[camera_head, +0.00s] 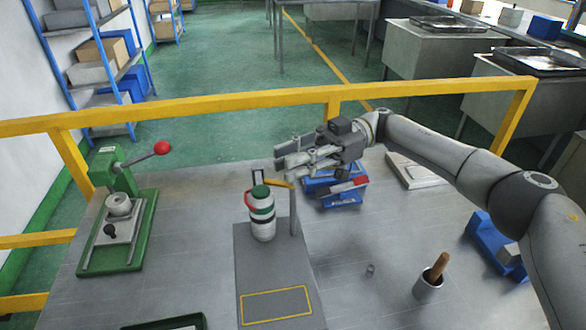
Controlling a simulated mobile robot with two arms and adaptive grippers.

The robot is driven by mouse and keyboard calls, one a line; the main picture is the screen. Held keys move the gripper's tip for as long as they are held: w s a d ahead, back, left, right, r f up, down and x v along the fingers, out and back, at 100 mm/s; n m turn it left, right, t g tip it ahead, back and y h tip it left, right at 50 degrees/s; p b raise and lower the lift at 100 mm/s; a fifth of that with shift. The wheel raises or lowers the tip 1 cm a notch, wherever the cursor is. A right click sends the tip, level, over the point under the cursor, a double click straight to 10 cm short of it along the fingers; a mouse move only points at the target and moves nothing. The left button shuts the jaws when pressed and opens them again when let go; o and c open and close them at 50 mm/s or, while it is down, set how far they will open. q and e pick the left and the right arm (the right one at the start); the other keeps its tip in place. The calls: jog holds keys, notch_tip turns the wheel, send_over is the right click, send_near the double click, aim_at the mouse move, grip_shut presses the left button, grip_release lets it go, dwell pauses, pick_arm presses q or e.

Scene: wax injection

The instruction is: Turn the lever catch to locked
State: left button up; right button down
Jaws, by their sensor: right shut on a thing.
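A white canister (262,222) with a green cap and dark and red bands stands upright on a grey plate (262,268). A yellow lever (277,183), which looks like the lever catch, lies beside the canister's cap at the top of a thin grey post (294,212). My right gripper (281,162) comes from the right and is shut at the lever, just above its post end. The exact contact between fingertips and lever is too small to make out. My left gripper is out of view.
A green press (124,175) with a red-knobbed lever stands at left. A blue device (335,188) with a red part sits below my right gripper. A cup (428,286) with a wooden handle stands front right. A yellow rail (210,112) runs behind the table.

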dwell(0.5)
jog(key=c, duration=1.3)
grip_release()
notch_tip(320, 180, up, 10)
